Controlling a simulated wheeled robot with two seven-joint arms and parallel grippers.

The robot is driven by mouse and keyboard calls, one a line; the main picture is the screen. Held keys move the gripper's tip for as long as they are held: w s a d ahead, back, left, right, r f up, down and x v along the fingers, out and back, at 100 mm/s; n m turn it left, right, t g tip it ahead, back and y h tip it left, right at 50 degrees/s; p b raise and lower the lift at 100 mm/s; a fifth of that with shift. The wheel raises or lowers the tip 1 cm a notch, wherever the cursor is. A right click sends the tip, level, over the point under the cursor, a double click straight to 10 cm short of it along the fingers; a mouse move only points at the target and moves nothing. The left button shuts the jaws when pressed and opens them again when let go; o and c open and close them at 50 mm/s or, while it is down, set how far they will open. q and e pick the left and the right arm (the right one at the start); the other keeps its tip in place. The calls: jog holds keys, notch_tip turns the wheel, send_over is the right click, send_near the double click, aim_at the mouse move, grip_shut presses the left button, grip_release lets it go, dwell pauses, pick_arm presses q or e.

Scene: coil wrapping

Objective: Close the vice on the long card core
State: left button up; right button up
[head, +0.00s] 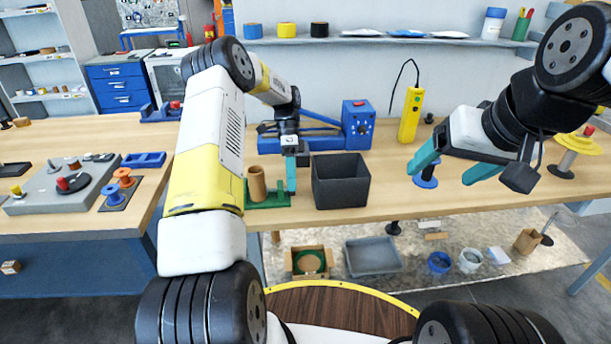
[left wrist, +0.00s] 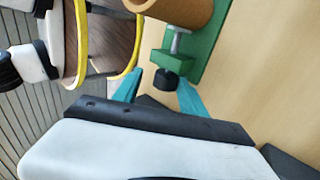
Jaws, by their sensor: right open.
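The long card core (head: 257,184) is a brown tube standing upright in the green vice (head: 268,203) near the bench's front edge. In the left wrist view the core (left wrist: 184,10) shows beside the green vice block (left wrist: 188,62), with a grey screw and a dark knob (left wrist: 166,79). Whether the vice jaw touches the core is hidden. My left gripper (head: 291,175) points down just right of the vice. In the left wrist view its teal fingers (left wrist: 157,82) are apart, with the knob between them. My right gripper (head: 443,172) is open and empty over the bench at right.
A black open bin (head: 340,182) stands close to the right of my left gripper. A blue device (head: 357,125) and a yellow pendant (head: 411,113) stand behind. A blue object (head: 425,181) sits by my right gripper. The bench right of the bin is mostly clear.

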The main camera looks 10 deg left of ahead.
pick_arm(q)
jog(key=shift+s+d+f, duration=0.15)
jog(key=shift+s, duration=0.05)
jog(key=shift+s+t+y, duration=0.2)
jog(key=shift+t+y, duration=0.1)
jog(key=shift+t, duration=1.5)
jog(key=shift+s+r+t+y, duration=0.25)
jog(key=shift+t+y, duration=0.15)
jog(key=shift+t, duration=0.3)
jog(key=shift+s+d+f+t+y, duration=0.1)
jog(key=shift+t+y, duration=0.05)
jog(key=shift+t, duration=0.4)
jog(key=shift+s+f+t+y, duration=0.1)
jog(key=shift+t+y, duration=0.05)
jog(key=shift+t, duration=0.4)
jog(key=shift+w, duration=0.1)
